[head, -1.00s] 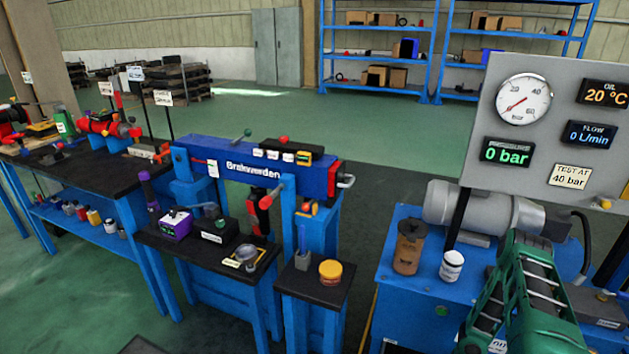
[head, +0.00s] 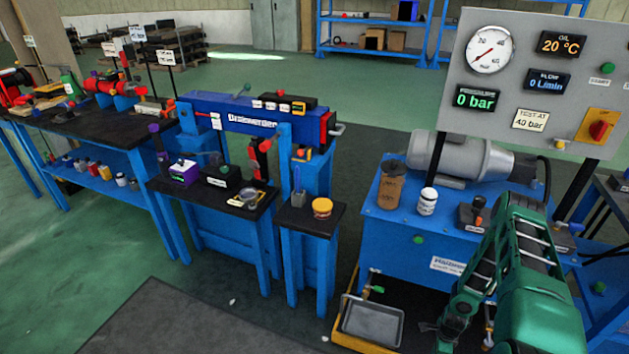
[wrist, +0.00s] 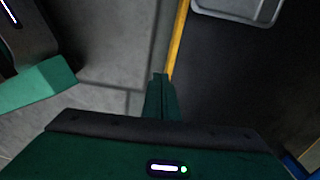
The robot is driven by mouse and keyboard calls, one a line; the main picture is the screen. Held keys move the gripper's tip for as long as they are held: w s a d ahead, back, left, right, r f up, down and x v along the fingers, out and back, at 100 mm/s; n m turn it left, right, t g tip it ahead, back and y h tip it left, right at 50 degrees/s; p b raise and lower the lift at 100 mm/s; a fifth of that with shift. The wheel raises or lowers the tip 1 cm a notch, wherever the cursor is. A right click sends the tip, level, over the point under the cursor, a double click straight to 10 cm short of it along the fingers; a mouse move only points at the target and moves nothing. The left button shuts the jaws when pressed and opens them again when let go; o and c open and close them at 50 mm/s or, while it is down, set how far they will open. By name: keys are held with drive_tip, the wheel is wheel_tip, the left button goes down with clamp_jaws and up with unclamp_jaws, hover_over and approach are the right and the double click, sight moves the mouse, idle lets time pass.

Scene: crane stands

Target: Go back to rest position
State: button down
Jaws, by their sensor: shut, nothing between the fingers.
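My gripper shows in the wrist view (wrist: 160,80) with its two dark green fingers together and nothing between them. It points down over the floor, beside a yellow edge and a black surface. In the head view my green arm hangs at the lower right, in front of the blue pump bench (head: 385,235). The gripper's tips are hard to make out there.
A gauge panel (head: 530,85) reading 0 bar stands over the bench. A grey tray (head: 372,325) lies low on a yellow-edged black base; its corner also shows in the wrist view (wrist: 240,12). A small black-topped stand (head: 300,222) is left. Green floor is open at lower left.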

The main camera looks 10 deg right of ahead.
drive_tip(key=w+d+r+n, duration=0.1)
drive_tip(key=w+d+r, duration=0.15)
drive_tip(key=r, duration=0.35)
drive_tip(key=w+d+r+n, duration=0.2)
drive_tip(key=w+r, duration=0.1)
drive_tip(key=r, duration=0.3)
wheel_tip(320, 180, up, 34)
drive_tip(key=n+h, duration=0.2)
drive_tip(key=n, duration=0.4)
drive_tip(key=s+a+r+n, duration=0.1)
drive_tip(key=s+r, duration=0.1)
drive_tip(key=r, duration=0.3)
drive_tip(key=s+a+r+n, duration=0.1)
drive_tip(key=s+a+r, duration=0.1)
drive_tip(key=r, duration=0.4)
drive_tip(key=s+a+r+n+y, duration=0.1)
drive_tip(key=s+a+r+n, duration=0.2)
drive_tip(key=s+a+r, duration=0.3)
drive_tip(key=s+a+r+n+y, duration=0.1)
drive_tip(key=s+a+r+n, duration=0.2)
drive_tip(key=s, duration=1)
drive_tip(key=a+r, duration=0.3)
drive_tip(key=r, duration=0.2)
drive_tip(key=shift+a, duration=0.1)
